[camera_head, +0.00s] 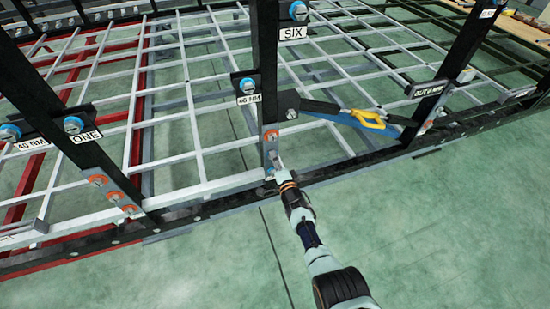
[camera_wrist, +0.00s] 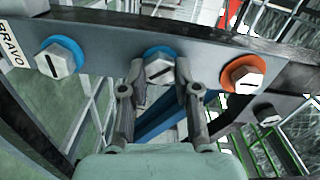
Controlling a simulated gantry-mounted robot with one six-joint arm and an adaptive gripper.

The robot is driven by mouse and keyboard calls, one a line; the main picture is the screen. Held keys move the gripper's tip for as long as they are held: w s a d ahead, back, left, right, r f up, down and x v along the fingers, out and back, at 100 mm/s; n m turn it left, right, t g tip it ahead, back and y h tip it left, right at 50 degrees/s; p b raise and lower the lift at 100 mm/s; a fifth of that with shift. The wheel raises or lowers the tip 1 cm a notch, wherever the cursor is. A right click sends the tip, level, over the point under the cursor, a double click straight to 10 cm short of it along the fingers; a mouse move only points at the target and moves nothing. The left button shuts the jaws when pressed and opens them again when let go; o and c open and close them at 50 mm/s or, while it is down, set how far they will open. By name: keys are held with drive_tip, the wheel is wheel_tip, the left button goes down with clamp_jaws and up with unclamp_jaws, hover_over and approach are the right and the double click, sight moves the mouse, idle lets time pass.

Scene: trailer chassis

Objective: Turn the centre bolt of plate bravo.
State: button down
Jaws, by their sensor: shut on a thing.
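Plate bravo (camera_wrist: 110,40) crosses the wrist view, with its name label (camera_wrist: 14,45) at the left end. Its centre bolt (camera_wrist: 160,69) has a grey hex head with a dark line across it and a blue ring behind. My gripper (camera_wrist: 157,84) is shut on the centre bolt, one finger on each side of the head. The left bolt (camera_wrist: 52,62) also has a blue ring, and the right bolt (camera_wrist: 242,76) an orange one. In the head view my gripper (camera_head: 277,172) is at the lower part of the plate (camera_head: 270,148) on the post marked SIX; the centre bolt is not clear there.
Another post (camera_head: 75,125), marked ONE, stands to the left with a plate of orange-ringed bolts (camera_head: 115,195). The green floor (camera_head: 430,230) in front is clear.

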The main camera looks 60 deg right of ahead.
drive_tip(key=shift+w+r+m, duration=0.1)
drive_tip(key=shift+r+m, duration=0.15)
drive_tip(key=shift+m, duration=0.75)
drive_tip(key=c, duration=1.1)
unclamp_jaws()
drive_tip(key=shift+a, duration=0.1)
drive_tip(key=shift+o, duration=1.3)
drive_tip(key=shift+a+f, duration=0.15)
drive_tip(key=shift+f, duration=0.05)
drive_tip(key=v, duration=1.2)
